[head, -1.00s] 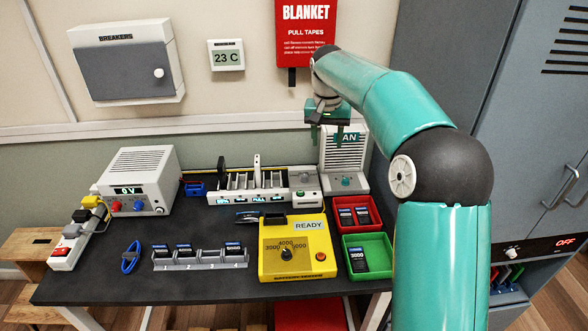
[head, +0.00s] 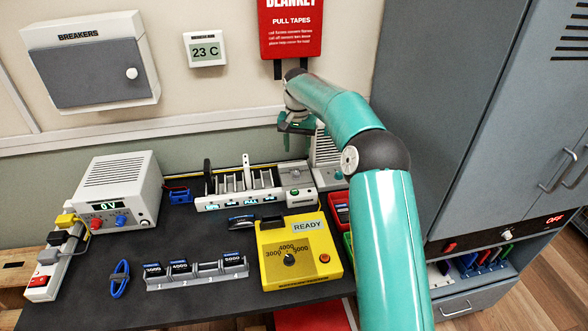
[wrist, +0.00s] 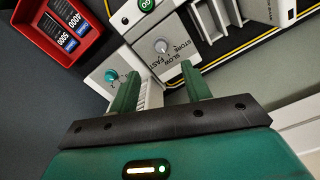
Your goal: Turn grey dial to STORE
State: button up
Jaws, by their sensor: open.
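The grey dial (wrist: 162,46) is in the wrist view, on a light panel marked STORE, SLOW and FAST. Which mark it points to is too small to tell. The panel is the right end of the slotted white rack unit (head: 300,203) at the back of the table. My gripper (wrist: 160,86) is open and empty, its two green fingers apart, with the dial just beyond the fingertips in the picture. In the head view my gripper (head: 297,130) is above and behind the unit's right end, in front of the fan. The fingers do not touch the dial.
The fan (head: 325,160) stands right behind the unit; its teal knob (wrist: 111,76) is near my left finger. A red tray (wrist: 65,28) with cells, a yellow tester (head: 300,245) and a cell rack (head: 197,271) stand in front. A power supply (head: 118,187) is at left.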

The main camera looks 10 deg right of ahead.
aim_at(297, 172)
notch_tip(297, 172, down, 10)
jog(key=shift+w+a+f, duration=0.1)
jog(key=c, duration=1)
jog(key=shift+n, duration=0.4)
jog(key=n, duration=0.4)
jog(key=shift+n, duration=2.2)
jog(key=o, duration=1)
